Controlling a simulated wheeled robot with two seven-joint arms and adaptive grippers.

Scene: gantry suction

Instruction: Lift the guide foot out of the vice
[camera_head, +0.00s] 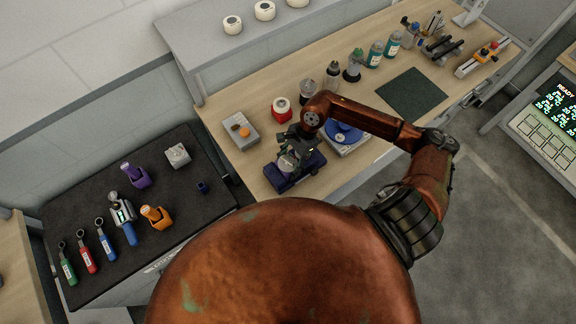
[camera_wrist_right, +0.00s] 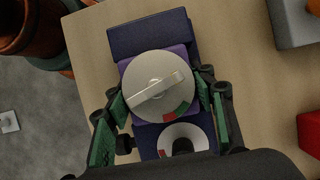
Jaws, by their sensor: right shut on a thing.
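The vice (camera_head: 292,183) is a dark navy block near the front left edge of the wooden bench. It also shows in the right wrist view (camera_wrist_right: 150,38), with a purple part under the guide foot. The guide foot (camera_wrist_right: 160,88) looks like a round silver disc with a raised bar and a red and green mark; it also shows in the head view (camera_head: 287,162). My right gripper (camera_wrist_right: 158,100) is shut on it, green-padded fingers on either side. I cannot tell whether the foot still touches the vice. My left gripper is not in view.
A grey box with an orange knob (camera_head: 240,131) and a red-based pot (camera_head: 282,108) stand behind the vice. A blue round turntable (camera_head: 343,131) is close on its right. Bottles line the bench's back. A dark tool table (camera_head: 80,200) stands left.

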